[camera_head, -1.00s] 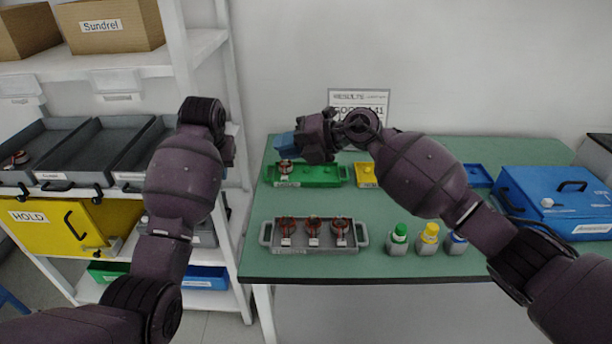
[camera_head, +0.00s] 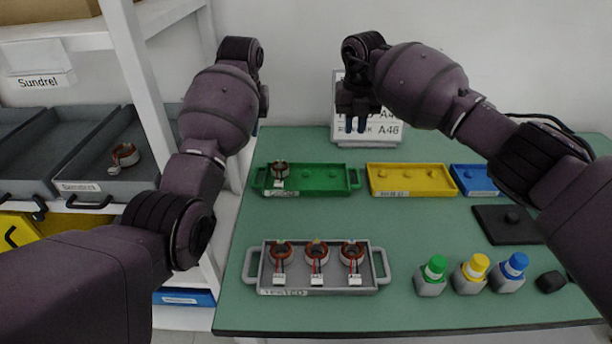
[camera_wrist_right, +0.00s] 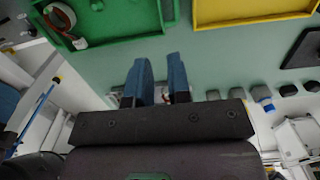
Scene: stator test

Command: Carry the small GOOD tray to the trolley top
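The small green GOOD tray (camera_head: 320,183) lies flat at the back left of the green table. One copper-wound stator (camera_head: 280,170) with a white tag sits at its left end. My right gripper (camera_head: 355,124) hangs above and behind the tray, towards its right end, fingers down and apart from it. Its two blue fingers (camera_wrist_right: 160,82) are spread with nothing between them. The green tray (camera_wrist_right: 118,24) also shows at the top left of the right wrist view. My left gripper (camera_head: 263,102) is mostly hidden behind its arm, left of the tray. No trolley is clearly visible.
A yellow tray (camera_head: 410,191) and a blue tray (camera_head: 476,192) lie right of the green one. A grey tray (camera_head: 320,290) with three stators is in front. Capped bottles (camera_head: 431,288) and a black plate (camera_head: 506,236) are at right. A results sign (camera_head: 385,133) stands behind.

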